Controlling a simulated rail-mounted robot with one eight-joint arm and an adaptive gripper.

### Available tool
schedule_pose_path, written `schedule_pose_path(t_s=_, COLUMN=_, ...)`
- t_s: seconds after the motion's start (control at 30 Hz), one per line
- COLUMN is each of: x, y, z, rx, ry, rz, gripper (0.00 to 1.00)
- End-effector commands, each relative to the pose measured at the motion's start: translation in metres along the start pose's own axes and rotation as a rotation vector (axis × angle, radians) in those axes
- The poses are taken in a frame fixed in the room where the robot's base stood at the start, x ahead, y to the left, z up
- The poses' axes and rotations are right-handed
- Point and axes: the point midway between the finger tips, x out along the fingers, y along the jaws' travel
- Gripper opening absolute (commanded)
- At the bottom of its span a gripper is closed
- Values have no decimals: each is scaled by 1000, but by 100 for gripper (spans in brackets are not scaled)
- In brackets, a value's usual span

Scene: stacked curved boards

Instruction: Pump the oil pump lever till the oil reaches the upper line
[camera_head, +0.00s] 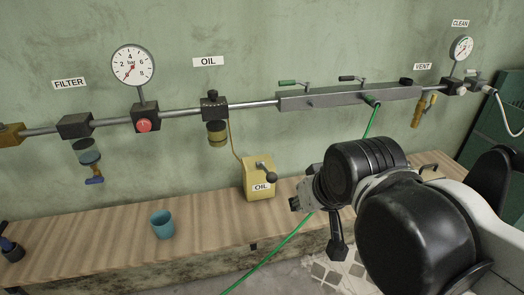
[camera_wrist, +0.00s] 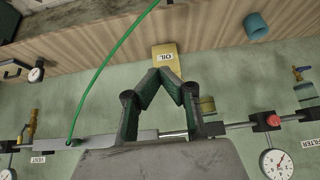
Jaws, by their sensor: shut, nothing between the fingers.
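The yellow oil pump box (camera_head: 258,188), labelled OIL, stands on the wooden bench against the wall. Its lever ends in a dark knob (camera_head: 271,177) at the box's right side. The oil bowl (camera_head: 217,137) hangs from the pipe under the OIL sign; it looks yellowish, and its lines and oil level are too small to read. In the wrist view my gripper (camera_wrist: 165,77) is shut and empty, its fingertips meeting just in front of the pump box (camera_wrist: 165,51). The lever cannot be made out there. In the head view my gripper is right of the box, apart from it.
A teal cup (camera_head: 162,224) stands on the bench (camera_head: 95,245) left of the pump. A green hose (camera_head: 275,250) runs down past my gripper. The pipe with a gauge (camera_head: 133,65), red button (camera_head: 144,125) and valves crosses the wall above. The bench between cup and pump is clear.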

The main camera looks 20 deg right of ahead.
Motion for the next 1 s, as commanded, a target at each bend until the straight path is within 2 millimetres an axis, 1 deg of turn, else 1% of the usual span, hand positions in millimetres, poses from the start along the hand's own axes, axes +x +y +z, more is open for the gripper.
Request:
schedule_pose_path(t_s=0.03, x=-2, y=0, z=-12, rx=6, ry=-9, rz=0, gripper=0)
schedule_pose_path(t_s=0.1, x=-2, y=0, z=-26, rx=14, ry=-23, rz=-1, gripper=0)
schedule_pose_path(t_s=0.27, x=1, y=1, z=-57, rx=36, ry=-56, rz=-4, gripper=0)
schedule_pose_path(t_s=0.47, x=9, y=2, z=-95, rx=61, ry=-97, rz=-5, gripper=0)
schedule_pose_path(t_s=0.77, x=33, y=5, z=-148, rx=100, ry=-159, rz=-8, gripper=0)
schedule_pose_path(t_s=1.0, x=59, y=8, z=-186, rx=130, ry=-208, rz=-10, gripper=0)
